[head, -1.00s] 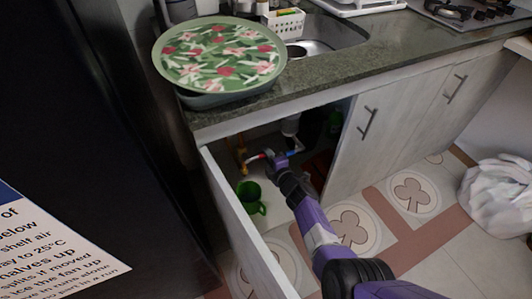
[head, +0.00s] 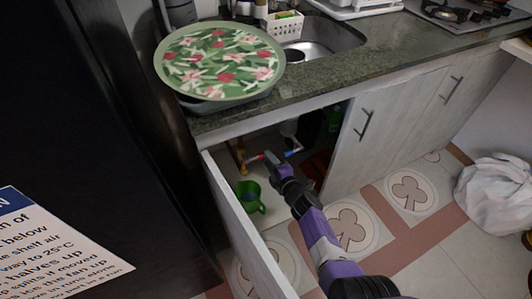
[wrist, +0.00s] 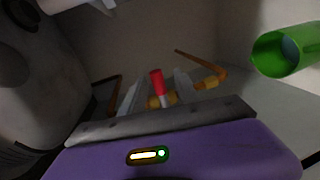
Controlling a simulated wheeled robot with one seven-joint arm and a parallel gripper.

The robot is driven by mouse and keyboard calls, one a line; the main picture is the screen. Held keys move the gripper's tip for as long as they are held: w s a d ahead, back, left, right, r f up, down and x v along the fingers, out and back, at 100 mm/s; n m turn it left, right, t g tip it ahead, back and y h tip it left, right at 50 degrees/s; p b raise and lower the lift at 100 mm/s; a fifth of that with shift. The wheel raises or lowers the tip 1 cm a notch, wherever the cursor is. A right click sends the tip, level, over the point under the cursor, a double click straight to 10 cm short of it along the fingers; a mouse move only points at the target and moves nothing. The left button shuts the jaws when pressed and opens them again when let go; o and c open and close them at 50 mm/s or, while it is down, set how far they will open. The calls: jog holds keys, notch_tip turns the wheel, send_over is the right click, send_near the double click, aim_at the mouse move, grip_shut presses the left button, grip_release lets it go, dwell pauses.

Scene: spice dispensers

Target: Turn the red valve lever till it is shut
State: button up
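The red valve lever (wrist: 157,82) stands up from a brass valve (wrist: 160,100) on a copper-coloured pipe in the wrist view. In the head view the red lever (head: 257,157) is a small spot inside the open cabinet under the counter. My gripper (wrist: 155,92) is open, with one finger to the left and one to the right of the lever and gaps visible beside it. In the head view my gripper (head: 274,160) reaches into the cabinet just right of the lever. The lower part of the valve is partly hidden behind my gripper.
A green mug (head: 249,197) stands on the cabinet floor; it also shows at the right in the wrist view (wrist: 285,52). The open cabinet door (head: 246,228) is left of my arm. The counter edge (head: 300,108) is above. A floral tray (head: 220,62) rests on the counter.

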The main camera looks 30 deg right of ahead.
jog(key=shift+s+r+p, duration=0.2)
jog(key=shift+s+p, duration=0.15)
jog(key=shift+s, duration=0.65)
jog(key=shift+s+r+p, duration=0.15)
jog(key=shift+s+p, duration=0.15)
jog(key=shift+s, duration=0.7)
